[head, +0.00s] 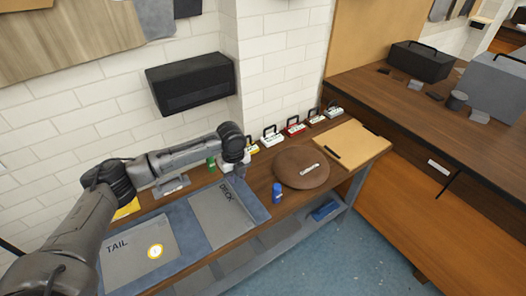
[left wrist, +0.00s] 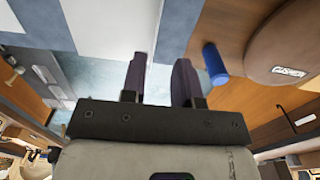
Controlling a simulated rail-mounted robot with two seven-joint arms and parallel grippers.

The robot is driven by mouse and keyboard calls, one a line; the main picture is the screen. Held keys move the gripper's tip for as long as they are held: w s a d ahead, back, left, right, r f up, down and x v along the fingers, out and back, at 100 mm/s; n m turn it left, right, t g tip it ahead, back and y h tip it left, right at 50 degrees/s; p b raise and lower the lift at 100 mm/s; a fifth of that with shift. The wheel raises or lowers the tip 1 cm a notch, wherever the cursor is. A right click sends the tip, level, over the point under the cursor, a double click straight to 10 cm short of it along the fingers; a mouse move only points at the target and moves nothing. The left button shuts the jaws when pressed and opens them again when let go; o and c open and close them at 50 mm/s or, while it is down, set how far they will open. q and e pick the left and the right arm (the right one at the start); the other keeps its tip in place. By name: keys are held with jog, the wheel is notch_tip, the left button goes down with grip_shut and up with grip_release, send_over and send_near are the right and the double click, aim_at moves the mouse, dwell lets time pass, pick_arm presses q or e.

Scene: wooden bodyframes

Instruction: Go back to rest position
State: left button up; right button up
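My left arm comes in from the left in the head view and bends over the workbench. My left gripper (head: 232,174) points down above the back edge of the grey panel marked DECK (head: 222,214). In the left wrist view the two fingers of the left gripper (left wrist: 160,75) stand apart with nothing between them. The right gripper is not in view.
A black box (head: 190,82) hangs on the wall.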

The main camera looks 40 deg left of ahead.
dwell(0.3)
pick_arm(q)
jog(key=w+d+r+n+t+y, duration=0.2)
jog(key=w+r+n+t, duration=0.1)
jog(key=r+n, duration=0.25)
jog(key=w+d+r+n+t+y, duration=0.2)
jog(key=r+n+t, duration=0.2)
jog(key=r+n, duration=0.15)
jog(key=s+d+n+t+h, duration=0.1)
jog(key=s+d+n+t, duration=0.25)
jog(key=d, duration=0.85)
jog(key=s+d+f+n+g+h, duration=0.25)
jog(key=s+d+f, duration=0.25)
jog(key=s+f, duration=0.8)
jog(key=s+d+f+n+g+h, duration=0.1)
jog(key=s+d+f+g, duration=0.3)
jog(key=s+f, duration=0.9)
jog(key=s+r+p, duration=0.1)
jog(key=r+p, duration=1.5)
jog(key=r, duration=0.2)
jog(key=s+r+p, duration=0.2)
jog(key=r+p, duration=1.5)
jog(key=r, duration=0.1)
jog(key=shift+s+r, duration=0.25)
jog(key=shift+r, duration=0.15)
